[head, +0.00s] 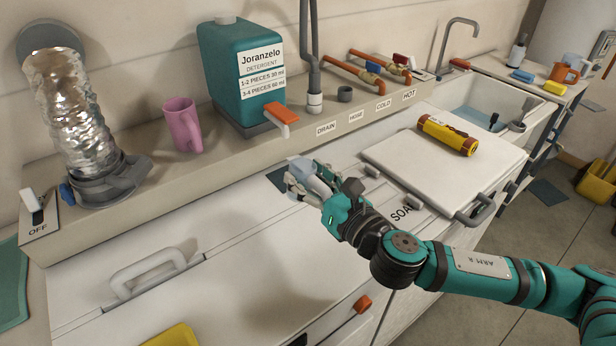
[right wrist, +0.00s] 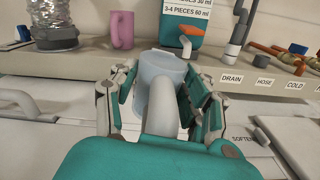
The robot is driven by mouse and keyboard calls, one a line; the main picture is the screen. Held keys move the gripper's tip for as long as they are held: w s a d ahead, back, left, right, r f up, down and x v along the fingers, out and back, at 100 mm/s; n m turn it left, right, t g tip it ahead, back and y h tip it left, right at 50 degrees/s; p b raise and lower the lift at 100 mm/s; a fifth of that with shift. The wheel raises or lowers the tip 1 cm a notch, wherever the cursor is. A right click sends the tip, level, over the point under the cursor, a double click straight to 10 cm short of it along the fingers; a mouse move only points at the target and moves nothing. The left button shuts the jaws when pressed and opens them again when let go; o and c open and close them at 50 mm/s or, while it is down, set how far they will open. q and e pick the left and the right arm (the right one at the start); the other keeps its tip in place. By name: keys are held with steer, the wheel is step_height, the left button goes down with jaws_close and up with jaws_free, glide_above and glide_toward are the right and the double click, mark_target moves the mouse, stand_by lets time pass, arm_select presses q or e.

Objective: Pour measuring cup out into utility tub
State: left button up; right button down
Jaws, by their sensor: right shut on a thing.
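My right gripper (head: 318,188) is shut on the light blue translucent measuring cup (head: 302,167), which is partly hidden by the fingers in the head view. In the right wrist view the cup (right wrist: 160,72) sits between both fingers with its handle (right wrist: 161,108) toward me. It is over the white appliance top, near a dark opening below the shelf. I cannot tell what is in the cup. The utility tub (head: 482,92) is a white basin at the upper right with blue in it, well apart from the cup. My left gripper is not in view.
A teal detergent jug (head: 232,75) and a pink mug (head: 182,125) stand on the back shelf. A yellow and red flashlight (head: 447,135) lies on a white lid (head: 410,165) between cup and tub. A grey tap (head: 445,45) rises behind the tub.

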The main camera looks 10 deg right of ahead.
steer(key=r+n+p, duration=0.1)
steer(key=p, duration=0.2)
steer(key=shift+w+d+r, duration=0.1)
steer(key=shift+r, duration=0.25)
steer(key=shift+r+n+p, duration=0.25)
steer(key=shift+n+p, duration=0.15)
steer(key=shift+p, duration=0.05)
steer(key=shift+f, duration=0.1)
steer(key=shift+f, duration=0.1)
